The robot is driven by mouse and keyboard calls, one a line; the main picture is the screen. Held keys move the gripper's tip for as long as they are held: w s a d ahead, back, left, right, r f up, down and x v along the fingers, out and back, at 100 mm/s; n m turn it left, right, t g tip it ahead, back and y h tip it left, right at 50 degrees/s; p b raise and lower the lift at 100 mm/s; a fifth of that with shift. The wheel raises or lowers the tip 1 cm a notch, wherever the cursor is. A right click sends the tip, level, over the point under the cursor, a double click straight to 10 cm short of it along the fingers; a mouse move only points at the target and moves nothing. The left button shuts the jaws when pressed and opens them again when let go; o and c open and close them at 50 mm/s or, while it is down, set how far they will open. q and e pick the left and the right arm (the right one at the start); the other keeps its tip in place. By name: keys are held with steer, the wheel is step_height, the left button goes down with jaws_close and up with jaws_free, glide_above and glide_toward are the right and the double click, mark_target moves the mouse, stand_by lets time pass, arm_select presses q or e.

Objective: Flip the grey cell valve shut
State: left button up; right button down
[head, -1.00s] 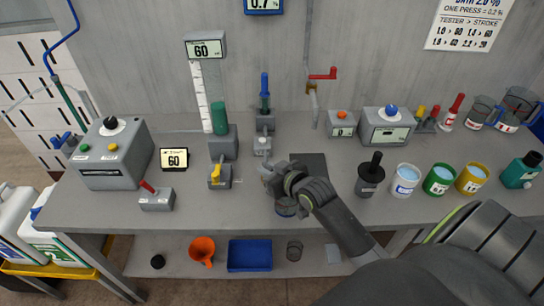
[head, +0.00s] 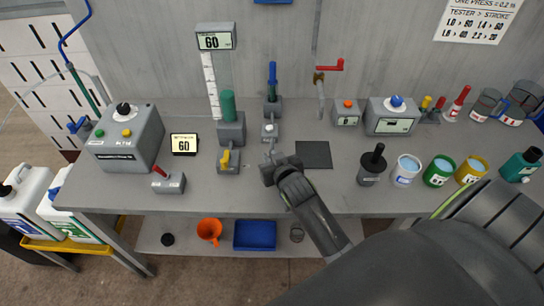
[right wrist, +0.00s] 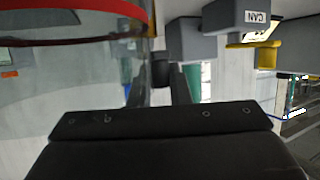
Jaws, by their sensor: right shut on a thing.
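The grey cell valve (head: 270,131) is a small grey block below the blue-topped stand in the head view. Its grey body also shows in the right wrist view (right wrist: 192,40). My right gripper (head: 271,155) is right at the near side of this valve. In the right wrist view the fingers (right wrist: 158,90) are close together around a short dark stub (right wrist: 161,68) beside the grey body, which looks like the valve's handle. The exact angle of the handle is hard to tell, as the gripper partly hides it. My left gripper is out of view.
A yellow-handled valve (head: 227,160) stands just left. A clear vessel with a red band (right wrist: 75,15) is close to the right wrist camera. A dark square mat (head: 314,154) lies to the right, then a black-handled pot (head: 371,170) and several cups.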

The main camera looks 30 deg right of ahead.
steer(key=c, duration=1.3)
jaws_free()
steer(key=shift+c, duration=0.2)
steer(key=b+v, duration=0.2)
steer(key=v, duration=1.5)
steer(key=shift+s+b, duration=0.2)
steer(key=shift+b, duration=0.15)
